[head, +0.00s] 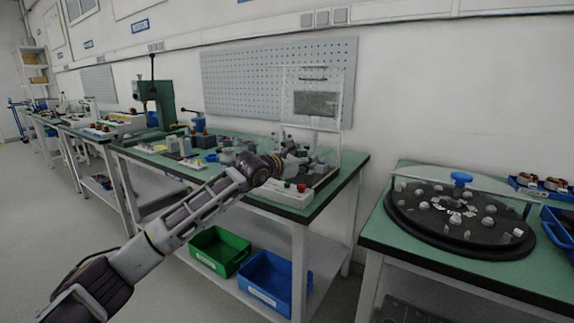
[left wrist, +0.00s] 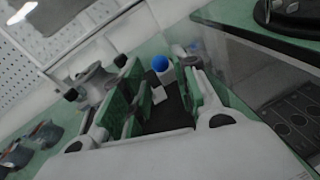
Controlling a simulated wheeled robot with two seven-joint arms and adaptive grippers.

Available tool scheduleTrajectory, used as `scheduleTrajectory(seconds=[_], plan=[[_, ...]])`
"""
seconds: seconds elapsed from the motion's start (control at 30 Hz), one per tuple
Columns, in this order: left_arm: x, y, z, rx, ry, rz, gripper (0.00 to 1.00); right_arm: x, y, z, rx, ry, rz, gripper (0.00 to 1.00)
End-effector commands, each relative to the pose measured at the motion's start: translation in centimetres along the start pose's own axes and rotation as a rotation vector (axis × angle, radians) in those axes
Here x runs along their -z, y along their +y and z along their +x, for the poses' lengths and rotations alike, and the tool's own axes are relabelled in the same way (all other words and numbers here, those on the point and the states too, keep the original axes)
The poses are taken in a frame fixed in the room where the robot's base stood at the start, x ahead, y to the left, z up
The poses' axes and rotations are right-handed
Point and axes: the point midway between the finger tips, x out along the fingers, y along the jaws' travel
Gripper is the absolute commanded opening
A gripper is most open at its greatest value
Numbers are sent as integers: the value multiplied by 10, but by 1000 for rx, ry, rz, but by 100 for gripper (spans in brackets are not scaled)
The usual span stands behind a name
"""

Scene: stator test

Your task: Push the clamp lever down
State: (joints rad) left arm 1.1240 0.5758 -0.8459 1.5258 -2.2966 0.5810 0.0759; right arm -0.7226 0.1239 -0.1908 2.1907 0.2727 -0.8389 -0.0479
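My left gripper (head: 288,156) reaches over the right end of the middle green bench, in front of the test station with the clear shield (head: 336,115). In the left wrist view its two green-padded fingers (left wrist: 158,98) stand apart. A white cylinder with a blue top (left wrist: 160,66) shows between and beyond the fingertips. I cannot tell whether it touches them or is part of the clamp lever. I cannot pick out the clamp lever surely; my gripper covers part of the station in the head view. My right gripper is not in view.
A control box (head: 283,193) with red and green buttons sits at the bench's front edge. A green bin (head: 220,250) and a blue bin (head: 268,282) stand on the shelf below. A round black turntable (head: 458,222) is on the right bench, across a gap.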

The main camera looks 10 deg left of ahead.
Motion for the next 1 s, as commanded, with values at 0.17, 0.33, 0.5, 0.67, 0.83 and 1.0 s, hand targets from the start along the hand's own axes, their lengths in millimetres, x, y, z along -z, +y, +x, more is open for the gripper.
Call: scheduleTrajectory(seconds=[0.17, 0.33, 0.5, 0.67, 0.83, 1.0], plan=[[1, 0, -17, 0, 0, 1, 30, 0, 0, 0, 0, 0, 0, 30], [1, 0, -33, 0, 0, 0, 30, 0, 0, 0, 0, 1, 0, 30], [1, 0, -49, 0, 0, 1, 30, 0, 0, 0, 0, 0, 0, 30], [1, 0, -65, 0, 0, 2, 30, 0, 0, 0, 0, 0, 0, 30], [1, 0, -80, 0, 0, 1, 30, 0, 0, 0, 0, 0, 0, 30], [1, 0, -90, 0, 1, 1, 30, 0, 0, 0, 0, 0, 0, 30]])
